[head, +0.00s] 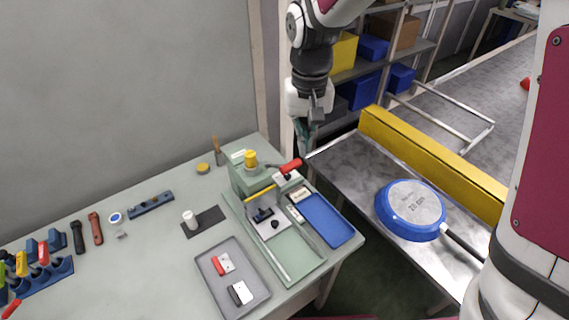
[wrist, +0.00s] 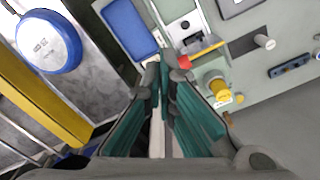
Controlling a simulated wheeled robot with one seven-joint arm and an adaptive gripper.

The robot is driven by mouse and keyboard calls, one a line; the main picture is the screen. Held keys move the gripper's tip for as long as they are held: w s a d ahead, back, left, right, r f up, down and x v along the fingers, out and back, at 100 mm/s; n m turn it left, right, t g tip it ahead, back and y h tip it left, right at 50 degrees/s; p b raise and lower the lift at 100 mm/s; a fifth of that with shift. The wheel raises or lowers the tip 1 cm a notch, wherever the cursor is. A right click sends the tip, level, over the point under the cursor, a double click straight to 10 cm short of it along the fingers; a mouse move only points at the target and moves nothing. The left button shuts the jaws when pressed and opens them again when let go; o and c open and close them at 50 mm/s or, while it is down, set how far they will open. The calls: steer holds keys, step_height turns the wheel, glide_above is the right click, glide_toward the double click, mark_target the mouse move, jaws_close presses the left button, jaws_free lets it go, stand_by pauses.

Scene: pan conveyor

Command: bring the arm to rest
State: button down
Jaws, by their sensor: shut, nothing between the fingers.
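My gripper (head: 304,143) hangs pointing down in the head view, above the gap between the green workbench and the metal conveyor. Its fingers are shut and empty. In the wrist view the gripper (wrist: 164,70) shows its teal fingers together, with the bench fixture and blue tray below and beyond them. My arm comes down from the top of the head view. Whether the fingertips touch anything is hard to tell, but they appear to be in the air near the red-handled lever (head: 291,165).
A blue pan (head: 411,209) lies upside down on the conveyor (head: 350,160), beside a yellow rail (head: 430,160). The bench holds a green fixture (head: 297,245), a blue tray (head: 327,220), a grey tray (head: 215,285) and several tools. Shelves with bins (head: 360,92) stand behind.

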stand_by(0.4)
steer(key=s+d+r+t+b, duration=0.3)
steer(key=d+r, duration=0.4)
steer(key=r, duration=0.1)
steer(key=s+d+t+b, duration=0.2)
steer(key=s+d+b, duration=0.1)
steer(key=s+d, duration=0.3)
steer(key=shift+s+d+r+m+t+b, duration=0.2)
steer(key=shift+s+r+m+t+b, duration=0.15)
steer(key=shift+s, duration=1.05)
